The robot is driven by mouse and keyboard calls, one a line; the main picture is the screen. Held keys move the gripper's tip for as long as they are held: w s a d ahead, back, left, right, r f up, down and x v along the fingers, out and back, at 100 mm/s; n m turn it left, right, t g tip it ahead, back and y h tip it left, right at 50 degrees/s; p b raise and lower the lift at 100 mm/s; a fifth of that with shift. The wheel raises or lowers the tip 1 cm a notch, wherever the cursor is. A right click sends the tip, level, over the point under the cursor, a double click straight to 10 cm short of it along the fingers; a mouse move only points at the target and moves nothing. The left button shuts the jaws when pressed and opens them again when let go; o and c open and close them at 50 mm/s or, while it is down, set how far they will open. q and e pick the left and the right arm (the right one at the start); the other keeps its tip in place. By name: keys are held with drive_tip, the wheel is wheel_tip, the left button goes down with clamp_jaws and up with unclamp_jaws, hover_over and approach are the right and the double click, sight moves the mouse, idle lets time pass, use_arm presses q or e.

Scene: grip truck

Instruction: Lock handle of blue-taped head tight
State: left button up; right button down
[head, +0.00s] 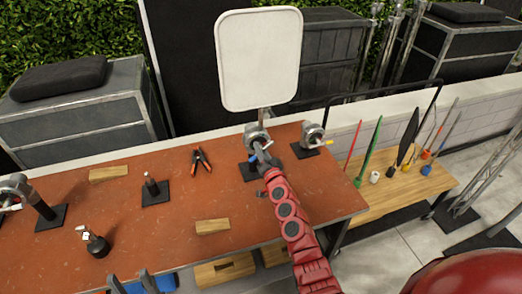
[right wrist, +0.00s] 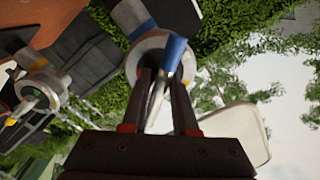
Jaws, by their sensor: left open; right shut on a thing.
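The blue-taped grip head (head: 254,132) is silver and round, on a stand with a dark base (head: 248,172) at the table's far right, below a white panel. Its blue-taped handle (right wrist: 173,52) shows in the right wrist view, in front of the round head (right wrist: 135,62). My right gripper (head: 264,152) reaches up to this head and is shut on the handle, which runs between its two fingers (right wrist: 163,90). The handle's inner end is partly hidden by the fingers. My left gripper (head: 131,284) is open and empty at the bottom left, cut by the frame edge.
A second head with a yellow handle (head: 314,136) stands close to the right; it also shows in the right wrist view (right wrist: 40,92). The orange tabletop (head: 120,220) holds orange pliers (head: 202,160), wooden blocks (head: 212,226) and several stands. A white panel (head: 258,60) rises above.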

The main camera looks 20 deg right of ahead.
drive_tip(key=shift+d+f+m, duration=0.1)
drive_tip(key=shift+d+m, duration=0.05)
drive_tip(key=shift+m, duration=0.85)
drive_tip(key=m+b, duration=0.1)
drive_tip(key=m, duration=0.2)
drive_tip(key=shift+m, duration=0.3)
drive_tip(key=c, duration=0.7)
unclamp_jaws()
drive_tip(key=shift+s, duration=0.1)
